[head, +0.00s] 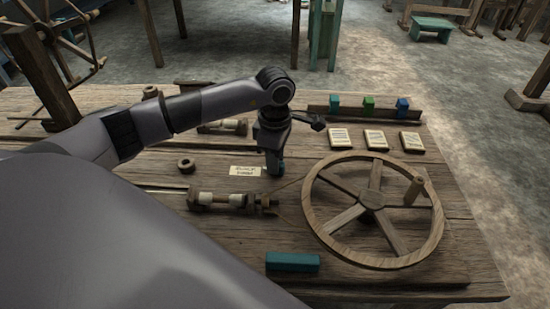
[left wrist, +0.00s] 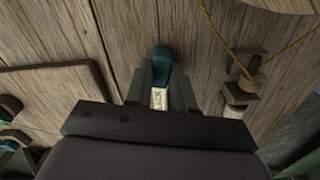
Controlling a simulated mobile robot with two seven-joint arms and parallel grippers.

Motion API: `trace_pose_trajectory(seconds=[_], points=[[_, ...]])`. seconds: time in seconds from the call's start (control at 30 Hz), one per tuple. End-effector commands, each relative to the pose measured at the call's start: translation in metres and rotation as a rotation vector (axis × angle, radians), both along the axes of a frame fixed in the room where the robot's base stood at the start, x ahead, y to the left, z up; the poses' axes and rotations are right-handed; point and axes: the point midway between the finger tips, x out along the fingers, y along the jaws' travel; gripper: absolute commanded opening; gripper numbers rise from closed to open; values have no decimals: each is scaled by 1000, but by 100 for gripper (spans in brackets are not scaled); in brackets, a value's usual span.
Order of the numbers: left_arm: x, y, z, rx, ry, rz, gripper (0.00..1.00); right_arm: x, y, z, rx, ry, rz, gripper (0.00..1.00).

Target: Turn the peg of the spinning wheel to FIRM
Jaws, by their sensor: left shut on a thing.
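The wooden spinning wheel (head: 322,222) lies flat at the right of the table, with a handle knob on its rim. My left gripper (head: 274,172) points down just left of the wheel, shut on a small teal peg (head: 282,168). In the left wrist view the teal peg (left wrist: 162,62) stands between the two fingers (left wrist: 160,85). A pale label (left wrist: 158,98) shows beside it, too small to read surely. A paper label (head: 245,171) lies left of the gripper in the head view. The peg's foot is mostly hidden. My right gripper is out of view.
A spindle assembly (head: 232,201) with cord lies in front of the gripper. A teal block (head: 292,262) lies near the front edge. Several cards (head: 376,140) and a rail (head: 420,116) with coloured blocks stand at the back right. A wooden ring (head: 186,165) lies left.

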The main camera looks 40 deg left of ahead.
Motion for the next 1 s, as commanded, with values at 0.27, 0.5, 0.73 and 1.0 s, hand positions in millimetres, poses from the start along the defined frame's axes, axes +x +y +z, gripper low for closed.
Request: trace_pose_trajectory(seconds=[0.27,0.5,0.73,1.0], points=[[-1,0,2,1,1,106,0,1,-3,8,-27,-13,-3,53],[-1,0,3,1,1,285,0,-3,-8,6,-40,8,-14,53],[-1,-1,2,0,1,447,0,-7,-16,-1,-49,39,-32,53],[-1,-1,2,-1,0,572,0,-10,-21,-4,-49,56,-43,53]])
